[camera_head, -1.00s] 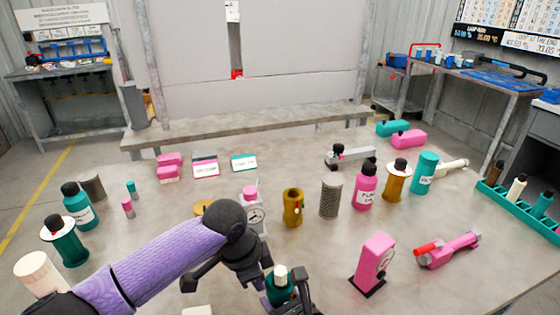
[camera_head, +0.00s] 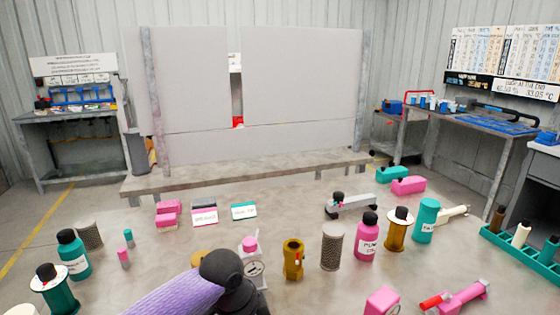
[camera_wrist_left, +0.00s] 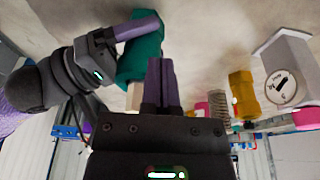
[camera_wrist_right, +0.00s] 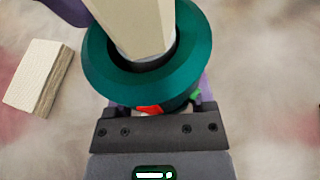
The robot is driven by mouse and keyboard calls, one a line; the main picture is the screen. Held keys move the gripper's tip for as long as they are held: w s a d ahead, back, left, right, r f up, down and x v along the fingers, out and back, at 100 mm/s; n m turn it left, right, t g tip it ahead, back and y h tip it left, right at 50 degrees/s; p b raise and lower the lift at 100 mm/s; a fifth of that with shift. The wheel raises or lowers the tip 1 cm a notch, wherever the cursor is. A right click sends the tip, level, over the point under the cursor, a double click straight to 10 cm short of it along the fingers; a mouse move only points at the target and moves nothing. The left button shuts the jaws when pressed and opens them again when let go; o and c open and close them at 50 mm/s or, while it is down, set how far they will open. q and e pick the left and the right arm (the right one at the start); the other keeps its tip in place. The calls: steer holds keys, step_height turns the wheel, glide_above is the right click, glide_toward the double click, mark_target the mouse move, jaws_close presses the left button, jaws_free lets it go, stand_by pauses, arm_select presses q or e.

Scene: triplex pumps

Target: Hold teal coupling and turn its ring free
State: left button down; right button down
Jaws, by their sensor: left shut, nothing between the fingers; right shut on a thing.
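The teal coupling (camera_wrist_right: 195,55) fills the upper middle of the right wrist view, a cream piece (camera_wrist_right: 138,22) rising from its ring-shaped top. Red and green marks show on its near side. My right gripper (camera_wrist_right: 156,92) is shut on it; its fingers are mostly hidden behind it. In the left wrist view the coupling (camera_wrist_left: 143,52) is beside a purple finger of my right gripper, with the cream piece partly hidden. My left gripper (camera_wrist_left: 161,65) is shut and empty, close to the coupling; I cannot tell if they touch. The head view shows neither gripper's fingers nor the coupling.
A cream block (camera_wrist_right: 35,78) lies beside the coupling in the right wrist view. On the table stand a dial scale (camera_head: 252,265), a yellow cylinder (camera_head: 293,260), a mesh cylinder (camera_head: 332,247) and a pink bottle (camera_head: 367,240). A teal rack (camera_head: 515,255) is at right.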

arm_select(q)
steer(key=v, duration=0.4)
steer(key=d+v, duration=0.1)
steer(key=shift+w+a+r, duration=0.1)
steer(key=shift+w+r, duration=0.05)
steer(key=shift+r, duration=0.35)
step_height(320, 180, down, 6)
steer(key=s+d+y, duration=0.1)
steer(key=s+y, duration=0.1)
steer(key=shift+s+g, duration=0.25)
steer(key=shift+g, duration=0.15)
steer(key=shift+w+d, duration=0.15)
steer(key=shift+d, duration=0.2)
stand_by(0.3)
